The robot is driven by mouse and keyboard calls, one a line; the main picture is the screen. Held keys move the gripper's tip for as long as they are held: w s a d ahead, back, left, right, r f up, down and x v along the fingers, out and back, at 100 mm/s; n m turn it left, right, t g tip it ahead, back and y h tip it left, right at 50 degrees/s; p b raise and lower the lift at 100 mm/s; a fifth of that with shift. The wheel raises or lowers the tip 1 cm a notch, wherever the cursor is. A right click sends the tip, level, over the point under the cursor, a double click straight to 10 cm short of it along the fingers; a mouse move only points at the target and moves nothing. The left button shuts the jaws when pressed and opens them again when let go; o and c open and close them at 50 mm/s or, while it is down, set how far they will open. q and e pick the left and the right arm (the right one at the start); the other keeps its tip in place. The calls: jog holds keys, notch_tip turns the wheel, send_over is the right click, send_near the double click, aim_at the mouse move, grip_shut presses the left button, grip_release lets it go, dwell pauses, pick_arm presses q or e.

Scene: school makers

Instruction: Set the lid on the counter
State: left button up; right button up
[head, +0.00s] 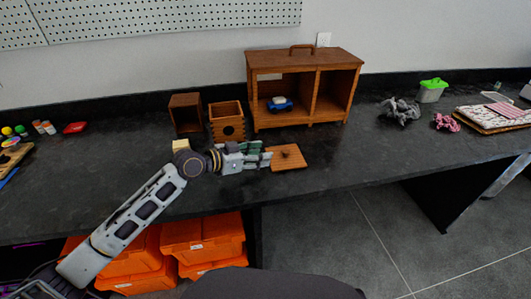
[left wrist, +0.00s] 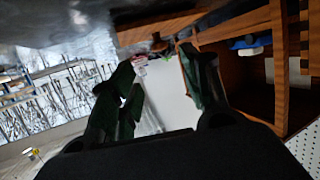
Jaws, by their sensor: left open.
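The wooden lid (head: 287,157), a flat square board with a small dark knob, lies on the dark counter (head: 340,172) near its front edge. It also shows at the top of the left wrist view (left wrist: 182,23), with its knob beyond my fingers. My left gripper (head: 266,156) is open and empty at the lid's left side, its fingers pointing toward the lid. Whether a finger touches the lid I cannot tell. An open-topped wooden box (head: 227,131) with a round hole stands behind my gripper. My right gripper is not in view.
A dark wooden box (head: 186,115) stands left of the holed box. A large wooden cabinet (head: 305,60) holding a blue toy car (head: 279,104) stands behind the lid. Grey and pink crumpled items lie at right. The counter right of the lid is clear.

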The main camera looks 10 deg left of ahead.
pick_arm(q)
jog(key=shift+v, duration=1.3)
